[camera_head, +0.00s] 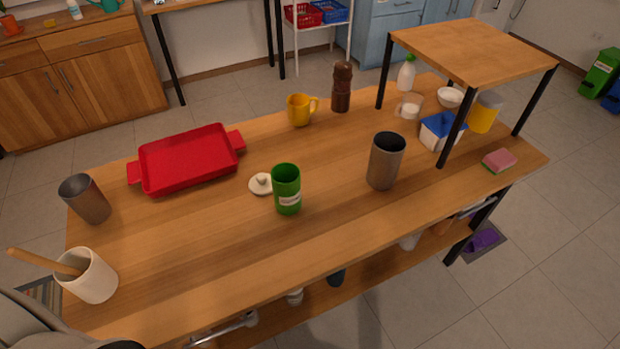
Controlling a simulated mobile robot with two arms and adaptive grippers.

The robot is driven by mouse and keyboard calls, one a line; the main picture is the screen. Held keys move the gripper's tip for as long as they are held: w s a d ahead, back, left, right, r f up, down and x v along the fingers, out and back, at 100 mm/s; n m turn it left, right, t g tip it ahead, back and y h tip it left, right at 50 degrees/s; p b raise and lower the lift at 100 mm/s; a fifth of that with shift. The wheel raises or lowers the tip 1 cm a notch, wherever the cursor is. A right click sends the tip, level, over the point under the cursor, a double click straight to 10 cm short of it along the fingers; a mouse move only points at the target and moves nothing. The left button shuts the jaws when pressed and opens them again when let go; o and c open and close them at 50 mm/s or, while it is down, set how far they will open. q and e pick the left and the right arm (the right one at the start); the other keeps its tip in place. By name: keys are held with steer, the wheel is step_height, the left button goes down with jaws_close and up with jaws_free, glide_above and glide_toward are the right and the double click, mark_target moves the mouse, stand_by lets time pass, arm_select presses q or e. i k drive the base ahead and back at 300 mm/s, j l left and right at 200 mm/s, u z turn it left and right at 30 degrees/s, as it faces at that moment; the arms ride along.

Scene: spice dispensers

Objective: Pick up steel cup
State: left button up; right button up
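Two grey metal cups stand on the wooden table. The taller steel cup (385,162) is upright, right of the table's middle, near the front edge. The other metal cup (87,200) stands at the left end, between the red tray and the white crock. Both look open at the top, with dark insides. I cannot tell which one is the steel cup named in the task. Neither of my grippers is in view, and nothing touches either cup.
A green can (287,190) and small white lid (261,184) stand mid-table. A red tray (190,160) lies behind. A white crock (90,277) is front left.

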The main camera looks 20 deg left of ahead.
mark_target(388, 147)
steer(key=u, duration=0.8)
steer(key=k+l+u, duration=0.2)
steer(key=l+u, duration=0.15)
steer(key=k+l+u, duration=0.35)
steer(key=l, duration=0.15)
steer(key=k+l+u, duration=0.25)
steer(key=u, duration=0.15)
steer(key=k+l, duration=0.2)
steer(key=l, duration=0.15)
steer(key=i, duration=0.45)
steer(key=l+z, duration=0.05)
steer(key=l, duration=0.05)
